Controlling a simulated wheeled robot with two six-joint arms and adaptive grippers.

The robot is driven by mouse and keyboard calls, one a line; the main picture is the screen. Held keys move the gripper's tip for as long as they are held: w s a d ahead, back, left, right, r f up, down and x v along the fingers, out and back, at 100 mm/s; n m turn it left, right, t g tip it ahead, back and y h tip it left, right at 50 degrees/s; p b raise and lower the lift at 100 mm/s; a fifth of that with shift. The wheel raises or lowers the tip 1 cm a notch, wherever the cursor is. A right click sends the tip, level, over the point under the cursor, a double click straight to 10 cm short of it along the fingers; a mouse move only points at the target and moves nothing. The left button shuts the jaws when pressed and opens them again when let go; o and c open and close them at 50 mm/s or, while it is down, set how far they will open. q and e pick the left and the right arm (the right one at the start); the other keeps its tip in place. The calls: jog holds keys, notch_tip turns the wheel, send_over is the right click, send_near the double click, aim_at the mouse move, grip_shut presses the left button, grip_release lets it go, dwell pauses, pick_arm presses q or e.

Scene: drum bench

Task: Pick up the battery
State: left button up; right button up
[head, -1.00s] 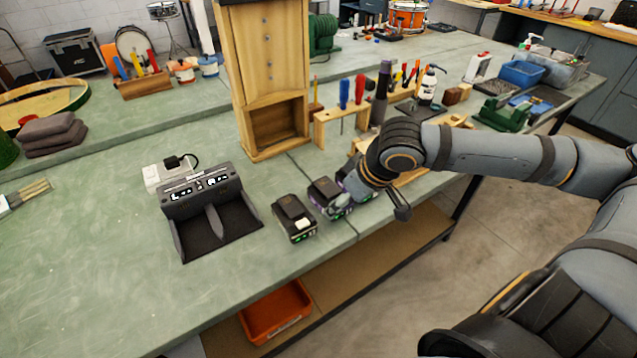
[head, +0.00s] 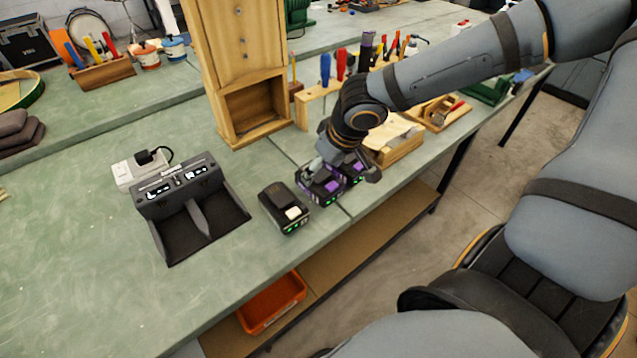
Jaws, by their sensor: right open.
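Three batteries stand in a row near the bench's front edge. The left one is a black battery (head: 284,209) with a pale latch and green lights, clear of my gripper. A middle battery (head: 321,190) with a purple latch and green lights is beside it. A third purple-latched battery (head: 353,170) is at the right, partly hidden by my gripper. My right gripper (head: 343,174) is open, pointing down over the two purple-latched batteries, one finger by the middle one and the other by the right one. I cannot tell whether it touches them. My left gripper is out of view.
A black two-bay charger (head: 168,235) stands left of the batteries, its bays empty, with a white plug box (head: 137,169) behind. A wooden cabinet (head: 241,60) and tool rack (head: 316,93) stand behind. An orange bin (head: 271,303) is below. The left foreground is clear.

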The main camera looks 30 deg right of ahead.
aim_at(320, 175)
jog(key=shift+f, duration=0.1)
jog(key=b+x, duration=0.2)
jog(key=x, duration=0.3)
jog(key=shift+f, duration=0.1)
jog(key=shift+d, duration=0.1)
jog(key=shift+s, duration=0.1)
jog(key=shift+c, duration=1.1)
jog(key=c, duration=1)
